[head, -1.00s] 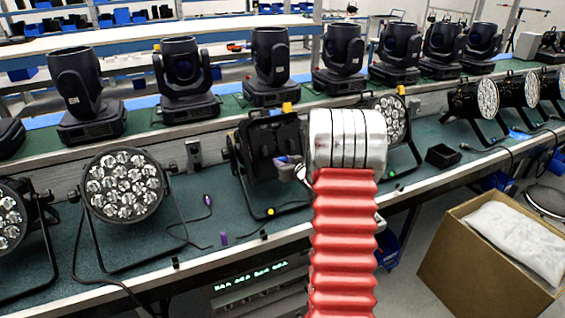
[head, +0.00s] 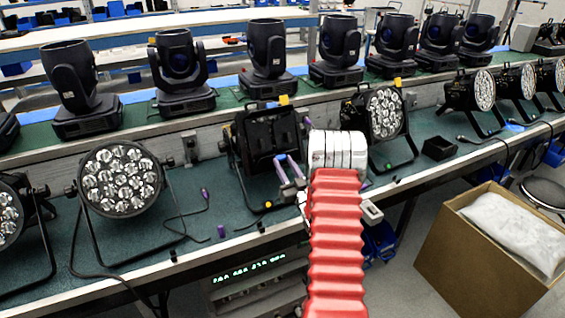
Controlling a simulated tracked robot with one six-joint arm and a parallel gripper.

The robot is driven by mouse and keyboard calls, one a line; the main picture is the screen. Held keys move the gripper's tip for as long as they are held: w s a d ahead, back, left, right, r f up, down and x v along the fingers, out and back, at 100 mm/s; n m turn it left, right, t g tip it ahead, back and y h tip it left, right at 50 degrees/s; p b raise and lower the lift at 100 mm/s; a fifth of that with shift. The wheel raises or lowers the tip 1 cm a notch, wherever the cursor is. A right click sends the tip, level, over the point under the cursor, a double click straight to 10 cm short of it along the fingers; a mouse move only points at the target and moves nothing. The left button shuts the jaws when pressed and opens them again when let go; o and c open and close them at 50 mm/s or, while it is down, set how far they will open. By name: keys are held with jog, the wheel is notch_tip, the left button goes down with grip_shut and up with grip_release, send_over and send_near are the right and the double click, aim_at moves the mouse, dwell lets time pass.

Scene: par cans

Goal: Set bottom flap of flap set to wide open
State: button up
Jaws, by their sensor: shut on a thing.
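The flap set (head: 268,128) is a dark assembly on the front of a par can on the green bench, left of centre in the head view. Its black flaps stand around the can's face. My gripper (head: 282,162), with pale purple fingers, is at the lower right of the flap set and shut on the bottom flap (head: 266,162). The bottom flap is dark against the can, so its edge and exact angle are hard to make out. My red arm and its white joint cover the area just right of it.
Par cans with clear lenses (head: 118,180) and (head: 384,112) stand on either side. A row of moving-head lights (head: 268,62) lines the shelf behind. Cables lie on the bench at left. A cardboard box (head: 470,265) stands at the right in front of the bench.

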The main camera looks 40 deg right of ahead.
jog(key=shift+s+a+f+t, duration=0.15)
jog(key=shift+s+f+t, duration=0.15)
jog(key=shift+f+t, duration=0.5)
jog(key=shift+r+h, duration=0.1)
jog(key=shift+h, duration=0.2)
jog(key=o, duration=1)
jog(key=shift+r, duration=0.1)
jog(key=shift+o, duration=0.2)
jog(key=v, duration=1.4)
jog(key=shift+w, duration=0.15)
